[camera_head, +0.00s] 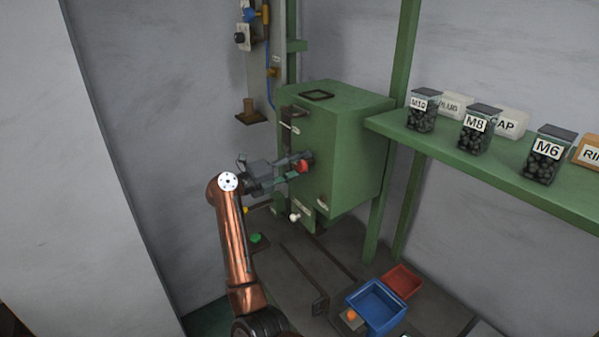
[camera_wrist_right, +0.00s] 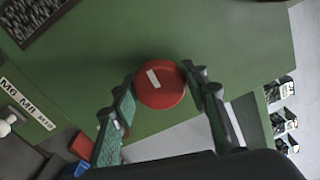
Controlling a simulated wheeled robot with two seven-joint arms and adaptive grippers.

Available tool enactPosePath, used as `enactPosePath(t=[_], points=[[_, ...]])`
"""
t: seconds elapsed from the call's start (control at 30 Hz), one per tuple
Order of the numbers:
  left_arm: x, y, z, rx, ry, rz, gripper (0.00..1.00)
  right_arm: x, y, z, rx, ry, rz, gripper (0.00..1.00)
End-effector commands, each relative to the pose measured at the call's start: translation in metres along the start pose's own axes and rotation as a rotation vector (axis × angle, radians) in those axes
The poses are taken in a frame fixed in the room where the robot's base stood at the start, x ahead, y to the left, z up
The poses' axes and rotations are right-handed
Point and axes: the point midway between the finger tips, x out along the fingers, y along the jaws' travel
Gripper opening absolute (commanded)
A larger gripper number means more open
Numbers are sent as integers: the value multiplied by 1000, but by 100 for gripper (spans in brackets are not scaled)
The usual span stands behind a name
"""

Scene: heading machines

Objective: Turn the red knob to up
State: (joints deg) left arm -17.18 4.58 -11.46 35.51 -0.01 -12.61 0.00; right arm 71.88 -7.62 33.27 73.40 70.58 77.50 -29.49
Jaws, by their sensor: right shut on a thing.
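The red knob (camera_head: 302,166) is on the front face of the green machine box (camera_head: 345,150). In the right wrist view the round red knob (camera_wrist_right: 160,85) bears a short white mark, which lies tilted in that picture. My right gripper (camera_head: 296,166) is at the knob. In the wrist view its two fingers (camera_wrist_right: 160,88) are on either side of the knob, shut on it. The finger tips partly cover the knob's sides. My left gripper is not in view.
A green shelf (camera_head: 480,172) with jars labelled M10, M8 and M6 (camera_head: 545,155) stands to the right. A blue bin (camera_head: 375,305) and a red bin (camera_head: 403,281) sit below. A white knob (camera_head: 295,217) is low on the machine. A wall is close on the left.

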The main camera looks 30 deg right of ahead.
Motion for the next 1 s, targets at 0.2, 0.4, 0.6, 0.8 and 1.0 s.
enactPosePath(t=[0.2,0.4,0.6,0.8,1.0], points=[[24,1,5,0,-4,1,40,0,6,-1,203,1,2,17],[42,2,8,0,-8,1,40,0,6,-1,393,2,2,17],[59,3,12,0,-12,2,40,0,7,-1,582,2,3,17],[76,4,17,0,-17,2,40,0,7,-1,771,3,4,17],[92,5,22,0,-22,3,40,0,7,-1,961,4,3,17]])
